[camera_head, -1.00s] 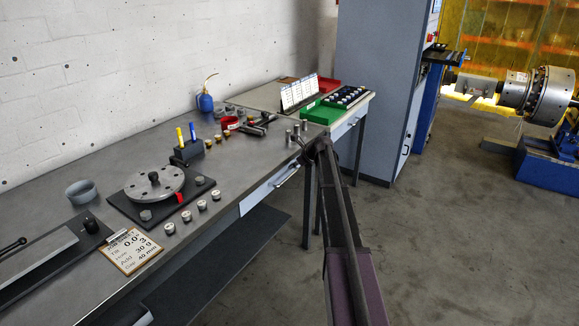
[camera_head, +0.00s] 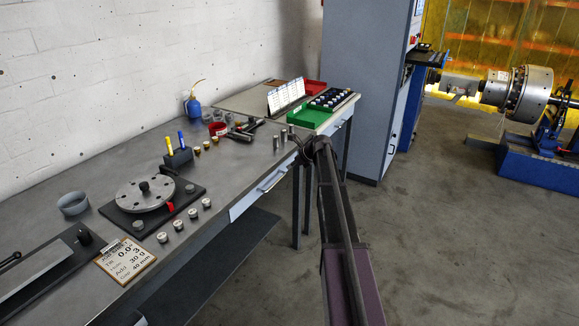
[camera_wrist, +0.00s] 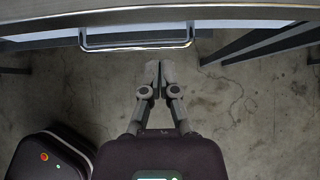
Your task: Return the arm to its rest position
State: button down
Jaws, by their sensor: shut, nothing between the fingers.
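My gripper (camera_wrist: 156,75) shows in the wrist view with its two fingers together, shut and empty. It hangs over bare concrete floor, beside the bench's drawer handle (camera_wrist: 137,42) and apart from it as far as I can tell. In the head view my arm reaches from the bottom edge toward the bench's front edge. The gripper's fingers cannot be made out there.
The workbench (camera_head: 240,160) carries a round rotor disc (camera_head: 145,193), several small weights, a pen block (camera_head: 178,157), a clipboard (camera_head: 125,255) and a green tray (camera_head: 308,117). A grey cabinet (camera_head: 360,90) stands behind. Floor (camera_head: 450,230) at the right is clear.

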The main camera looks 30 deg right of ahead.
dwell(0.3)
jog(key=s+a+f+n+g+h, duration=0.1)
jog(key=s+a+f+n+g, duration=0.1)
jog(key=s+a+n, duration=0.7)
jog(key=s+a+f+n+g, duration=0.2)
jog(key=s+a+n, duration=0.3)
jog(key=s+a, duration=0.45)
jog(key=s+a+n+g+h, duration=0.1)
jog(key=s+a+n, duration=0.35)
jog(key=s, duration=0.25)
jog(key=s+a+f+n+g+h, duration=0.1)
jog(key=s+a+n+h, duration=0.15)
jog(key=s+n, duration=0.35)
jog(key=s+a+n+g+h, duration=0.1)
jog(key=s+a+n, duration=0.4)
jog(key=s, duration=0.2)
notch_tip(320, 180, up, 15)
jog(key=p, duration=1.5)
jog(key=shift+d+f, duration=0.15)
